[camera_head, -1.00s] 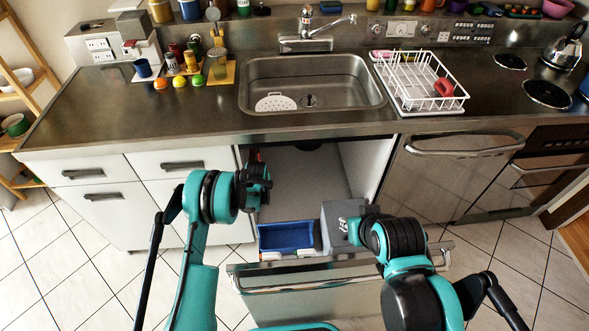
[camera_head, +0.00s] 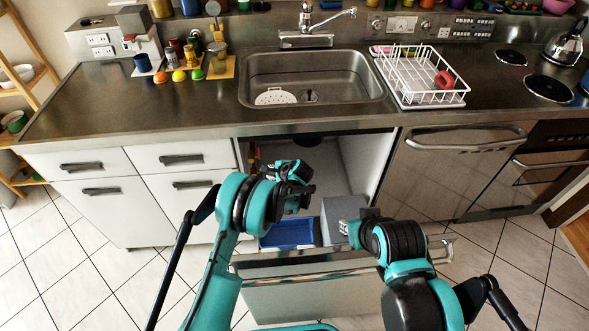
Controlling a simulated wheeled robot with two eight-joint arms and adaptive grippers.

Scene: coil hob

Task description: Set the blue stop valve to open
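I cannot make out the blue stop valve. The open cabinet (camera_head: 345,178) under the sink is partly covered by my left arm. Small dark and yellowish parts show at its left inner wall, too small to identify. My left gripper (camera_head: 302,194) is in front of the cabinet opening, above the pulled-out drawer. Its fingers are dark and small, and I cannot tell whether they are open. My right gripper (camera_head: 346,227) is low at the right, by the grey box in the drawer, mostly hidden by its own wrist.
The pulled-out drawer (camera_head: 300,292) holds a blue bin (camera_head: 287,234) and a grey box (camera_head: 334,212). Above are the counter edge (camera_head: 200,137), the sink (camera_head: 330,72) and a white dish rack (camera_head: 425,80). White drawers stand left, a steel-fronted appliance (camera_head: 450,175) right.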

